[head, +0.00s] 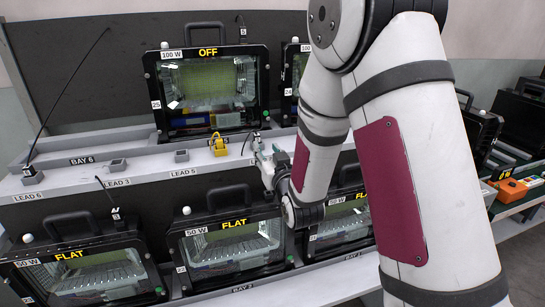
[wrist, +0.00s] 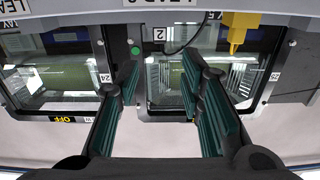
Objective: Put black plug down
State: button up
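My gripper (head: 268,160) hangs in front of the grey shelf edge, right of the LEAD 5 label. A black cable (wrist: 186,42) curves beyond the fingers in the wrist view. The shelf (head: 140,172) carries small grey sockets (head: 182,156).
A yellow plug (head: 219,146) stands on the shelf left of my gripper, also in the wrist view (wrist: 238,32). A floodlight marked OFF (head: 208,85) stands behind; floodlights marked FLAT (head: 232,250) sit below. Another dark plug (head: 29,170) stands at LEAD 6.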

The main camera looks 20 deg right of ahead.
jog(key=shift+s, duration=0.2)
jog(key=s+r+g, duration=0.2)
jog(key=s+g, duration=0.5)
jog(key=s, duration=1.3)
jog(key=s+r+g, duration=0.3)
jog(key=s+g, duration=0.5)
jog(key=s, duration=1.3)
jog(key=shift+d, duration=0.15)
jog(key=shift+t, duration=0.6)
notch_tip(320, 180, up, 5)
jog(key=p, duration=0.4)
jog(key=shift+r, duration=0.1)
